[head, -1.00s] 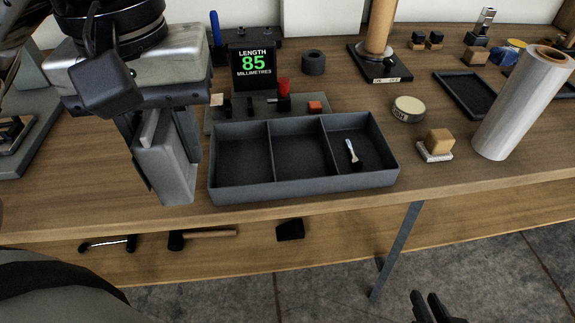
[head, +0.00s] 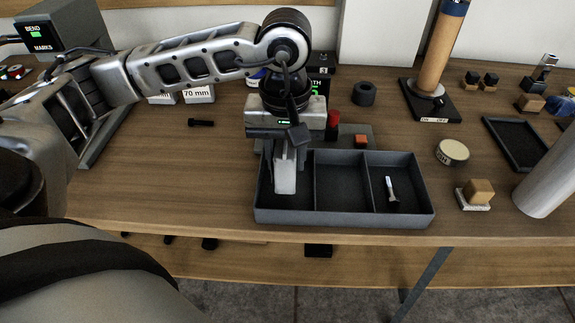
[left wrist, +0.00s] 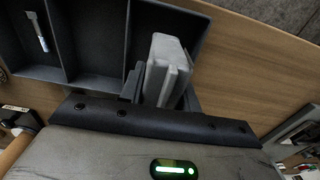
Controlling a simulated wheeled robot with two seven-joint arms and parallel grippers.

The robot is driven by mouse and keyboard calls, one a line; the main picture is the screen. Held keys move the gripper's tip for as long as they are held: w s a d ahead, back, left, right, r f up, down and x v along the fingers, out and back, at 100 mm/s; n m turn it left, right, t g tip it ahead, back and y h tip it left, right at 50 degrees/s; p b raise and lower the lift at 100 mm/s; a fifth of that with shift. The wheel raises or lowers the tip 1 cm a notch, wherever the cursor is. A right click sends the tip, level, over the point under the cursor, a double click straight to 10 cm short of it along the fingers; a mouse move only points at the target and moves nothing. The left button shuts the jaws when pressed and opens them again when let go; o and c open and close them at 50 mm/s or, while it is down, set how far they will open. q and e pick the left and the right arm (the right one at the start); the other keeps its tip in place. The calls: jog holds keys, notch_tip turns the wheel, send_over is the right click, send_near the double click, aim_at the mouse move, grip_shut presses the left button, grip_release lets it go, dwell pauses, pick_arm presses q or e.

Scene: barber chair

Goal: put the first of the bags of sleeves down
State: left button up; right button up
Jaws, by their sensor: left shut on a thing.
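My left gripper (head: 285,160) points down over the left compartment of the grey three-compartment tray (head: 345,218). It is shut on a pale grey, block-like bag of sleeves (head: 286,178), upright between the fingers. The bag's lower end appears within the left compartment; I cannot tell whether it touches the floor. In the left wrist view the bag (left wrist: 166,68) covers much of that compartment, beside the tray's dividers (left wrist: 128,40). The middle compartment is empty. A small pale-and-dark brush-like item (head: 391,188) lies in the right compartment. My right gripper is out of view.
A red-topped piece (head: 333,119) and an orange block (head: 361,141) are behind the tray. A round tin (head: 452,152), a tan block on a white base (head: 478,192) and a pale roll (head: 548,185) stand to the right. The bench left of the tray is mostly clear.

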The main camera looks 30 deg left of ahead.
pick_arm(q)
jog(key=f, duration=0.3)
jog(key=shift+w+f, duration=0.2)
jog(key=shift+w, duration=0.05)
jog(key=shift+f, duration=0.15)
